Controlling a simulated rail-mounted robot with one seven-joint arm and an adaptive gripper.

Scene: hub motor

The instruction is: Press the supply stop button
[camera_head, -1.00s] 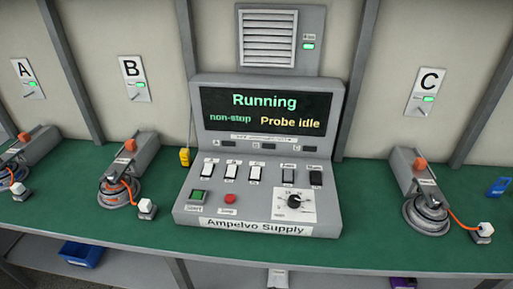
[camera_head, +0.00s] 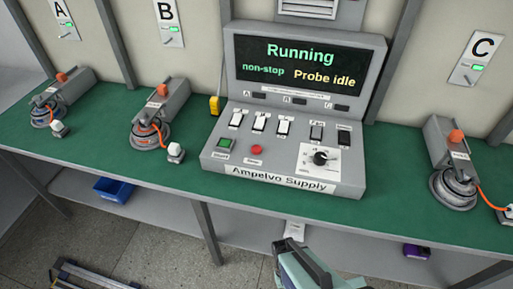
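The supply console (camera_head: 215,160), labelled "Ampelvo Supply", stands on the green bench. Its screen (camera_head: 306,66) reads "Running", "non-stop" and "Probe idle". The round red button (camera_head: 257,150), whose label is too small to read surely, sits on the lower left of the sloped panel. Part of my arm shows at the bottom edge, in front of and below the bench. My gripper's fingertips are not clearly visible. Nothing of mine touches the console.
Motors in clamps stand at stations A (camera_head: 66,112), B (camera_head: 147,135) and C (camera_head: 455,190), with orange cables. A row of switches (camera_head: 260,122) lies above the buttons. A blue bin (camera_head: 113,190) and a purple box (camera_head: 416,251) are on the lower shelf. The bench front before the console is clear.

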